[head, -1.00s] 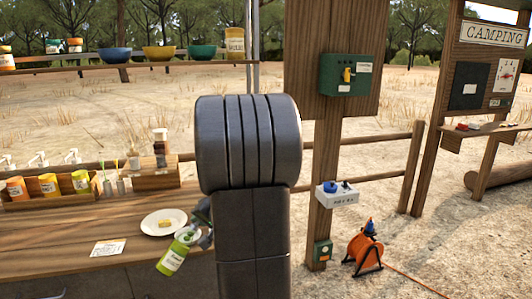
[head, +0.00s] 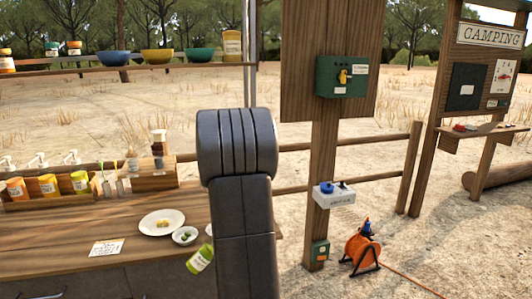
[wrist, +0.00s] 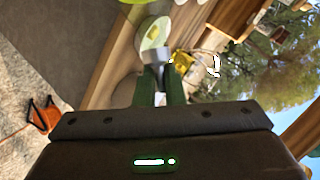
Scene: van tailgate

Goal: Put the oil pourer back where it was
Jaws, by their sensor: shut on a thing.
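The oil pourer appears to be the green bottle with a white label (head: 200,260). In the head view it hangs tilted at the table's front edge, its upper end leaning right and partly hidden by my arm. In the wrist view my gripper (wrist: 158,78) has its green fingers closed around a grey part between them. A green edge (wrist: 136,2) at the top of that view is probably the bottle. The gripper itself is hidden behind my arm in the head view.
A bottle rack (head: 45,200) and a wooden stand (head: 155,181) stand behind. Front-left table is clear.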

